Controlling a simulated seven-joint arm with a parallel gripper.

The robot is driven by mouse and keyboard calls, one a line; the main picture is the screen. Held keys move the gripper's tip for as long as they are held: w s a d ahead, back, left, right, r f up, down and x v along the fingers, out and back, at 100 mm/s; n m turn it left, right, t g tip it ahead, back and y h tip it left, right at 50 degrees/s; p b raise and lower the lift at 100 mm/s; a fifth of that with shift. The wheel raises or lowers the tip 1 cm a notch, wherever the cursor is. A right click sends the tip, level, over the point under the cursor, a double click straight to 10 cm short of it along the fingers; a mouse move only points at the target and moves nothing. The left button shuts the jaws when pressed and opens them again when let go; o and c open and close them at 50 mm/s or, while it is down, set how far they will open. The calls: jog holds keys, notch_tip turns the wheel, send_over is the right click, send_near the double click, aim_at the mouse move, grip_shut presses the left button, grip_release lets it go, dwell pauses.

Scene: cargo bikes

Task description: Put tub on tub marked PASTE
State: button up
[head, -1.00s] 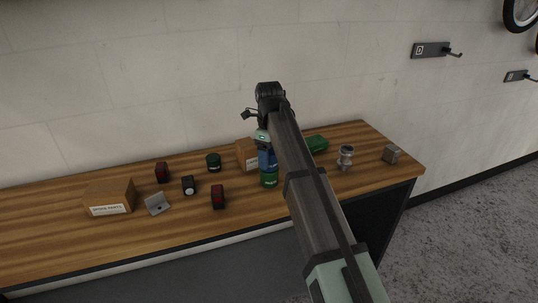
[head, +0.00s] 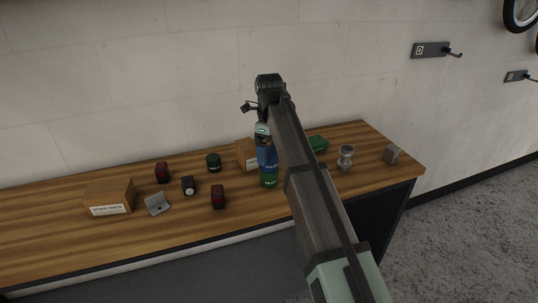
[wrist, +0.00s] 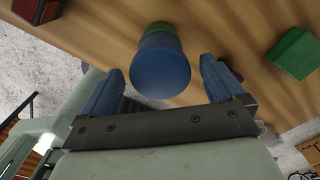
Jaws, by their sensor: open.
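A blue tub (wrist: 160,72) shows in the wrist view between my two blue fingertips, with a gap on each side. It appears to stand on a green tub (wrist: 155,28), whose edge shows behind it. In the head view the green tub (head: 269,181) stands on the bench below my gripper (head: 265,150); the blue tub is hard to tell from my blue fingers there. Lettering on these tubs is too small to read. My gripper points down and is open and empty. A dark tub with a green band (head: 213,163) stands apart to the left.
A cardboard box (head: 247,154) is close behind the stack and a green box (head: 317,144) is to its right. Red-and-black lights (head: 218,197) stand left. A metal cup (head: 345,158) and grey block (head: 391,155) are at right. The front middle of the bench is clear.

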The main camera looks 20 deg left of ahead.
aim_at(269, 151)
notch_tip(269, 151, up, 10)
dwell(0.4)
